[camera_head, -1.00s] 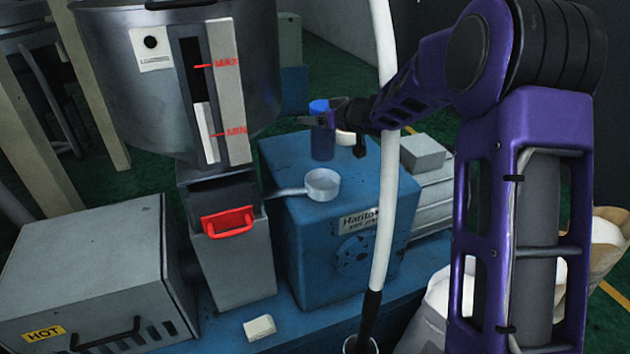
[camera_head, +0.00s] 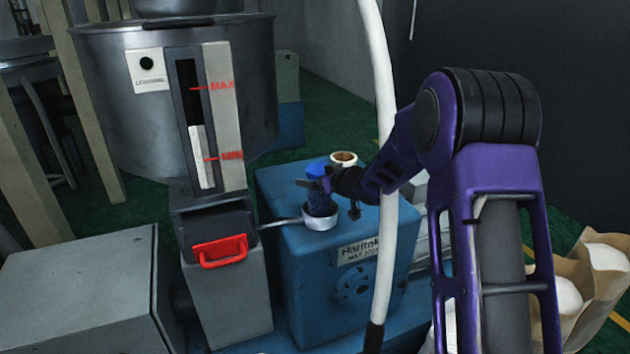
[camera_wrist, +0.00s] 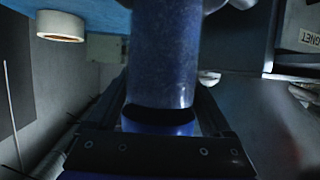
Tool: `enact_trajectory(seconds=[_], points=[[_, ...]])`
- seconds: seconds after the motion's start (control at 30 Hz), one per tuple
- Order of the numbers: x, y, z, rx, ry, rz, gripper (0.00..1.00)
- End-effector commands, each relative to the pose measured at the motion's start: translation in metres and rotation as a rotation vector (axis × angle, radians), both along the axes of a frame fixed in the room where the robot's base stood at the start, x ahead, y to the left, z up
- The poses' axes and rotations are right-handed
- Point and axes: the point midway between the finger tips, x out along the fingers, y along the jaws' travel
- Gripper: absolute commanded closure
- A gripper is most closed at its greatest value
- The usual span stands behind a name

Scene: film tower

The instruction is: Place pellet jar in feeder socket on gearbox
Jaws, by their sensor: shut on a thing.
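The pellet jar (camera_head: 319,202) is dark blue with a brighter blue lid (camera_head: 317,168). It stands about upright with its lower end at the mouth of the feeder socket (camera_head: 321,222), a silvery round cup on the blue gearbox (camera_head: 300,262). I cannot tell whether the jar rests on the socket's floor or hangs slightly above it. My gripper (camera_head: 322,184) is shut on the jar near its lid. In the wrist view the jar's speckled blue body (camera_wrist: 165,50) and its lid (camera_wrist: 157,121) fill the middle, between my fingers; the socket is mostly hidden there.
A tape roll (camera_head: 343,158) lies on the gearbox behind the jar; it also shows in the wrist view (camera_wrist: 61,26). A white pole or hose (camera_head: 388,200) runs upright beside my forearm. A large metal hopper (camera_head: 110,90) and a red handle (camera_head: 220,250) are left.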

Motion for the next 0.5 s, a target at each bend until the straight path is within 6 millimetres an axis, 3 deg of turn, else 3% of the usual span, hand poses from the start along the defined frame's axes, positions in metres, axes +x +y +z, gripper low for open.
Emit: enact_trajectory(seconds=[0.17, 0.2, 0.27, 0.5], points=[[0.0002, 0.0003, -0.0027, 0.001, -0.002, 0.000, 0.94], [0.0000, 0.0001, -0.0023, 0.000, 0.000, 0.000, 0.08], [-0.0001, 0.0001, -0.0022, 0.000, 0.000, 0.000, 0.00], [0.0000, 0.0001, -0.0010, 0.000, 0.000, 0.000, 0.00]])
